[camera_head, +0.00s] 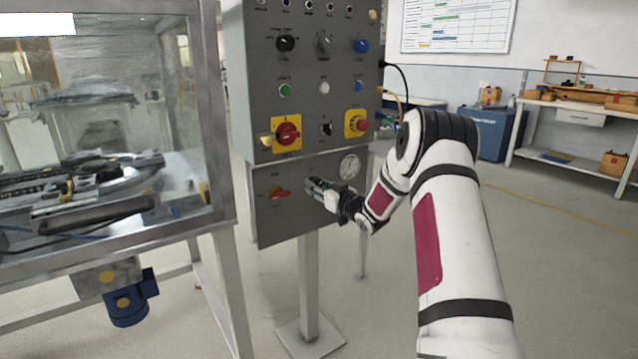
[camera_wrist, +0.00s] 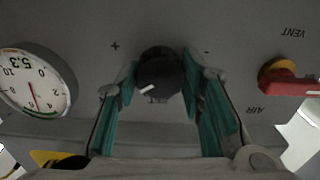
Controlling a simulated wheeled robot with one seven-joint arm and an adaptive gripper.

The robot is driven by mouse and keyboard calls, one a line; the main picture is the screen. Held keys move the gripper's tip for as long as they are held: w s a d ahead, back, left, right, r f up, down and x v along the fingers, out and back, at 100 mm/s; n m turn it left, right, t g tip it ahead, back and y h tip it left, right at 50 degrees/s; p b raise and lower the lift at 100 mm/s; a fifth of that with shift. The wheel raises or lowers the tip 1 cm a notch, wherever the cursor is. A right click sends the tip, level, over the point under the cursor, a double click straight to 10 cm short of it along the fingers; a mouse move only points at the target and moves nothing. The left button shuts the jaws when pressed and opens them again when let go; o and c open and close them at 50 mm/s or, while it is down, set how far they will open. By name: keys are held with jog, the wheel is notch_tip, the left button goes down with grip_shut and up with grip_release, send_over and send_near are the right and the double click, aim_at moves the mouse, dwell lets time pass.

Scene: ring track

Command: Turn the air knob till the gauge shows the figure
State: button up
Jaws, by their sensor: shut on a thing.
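The air knob (camera_wrist: 160,75) is round and black with a white mark, on the grey panel between a plus and a minus sign. My gripper (camera_wrist: 160,85) has its green-lined fingers shut on the knob from both sides. In the head view my gripper (camera_head: 318,190) reaches the lower panel and hides the knob. The round white gauge (camera_wrist: 34,82) shows upside down in the wrist view, with a figure that looks like 5.3 and a thin red needle near mid-scale. In the head view the gauge (camera_head: 349,167) is above and right of my gripper, too small to read.
A red-handled vent/air valve (camera_wrist: 290,80) sits beside the knob; it also shows in the head view (camera_head: 279,193). The upper control box (camera_head: 305,75) carries several knobs and buttons. A glazed machine enclosure (camera_head: 100,120) stands close on the left. Floor to the right is open.

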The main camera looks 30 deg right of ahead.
jog(key=shift+m+p, duration=0.3)
jog(key=shift+m, duration=0.4)
jog(key=o, duration=1.1)
jog(key=shift+f, duration=0.1)
jog(key=shift+o, duration=0.2)
jog(key=s, duration=1.2)
jog(key=shift+d, duration=0.2)
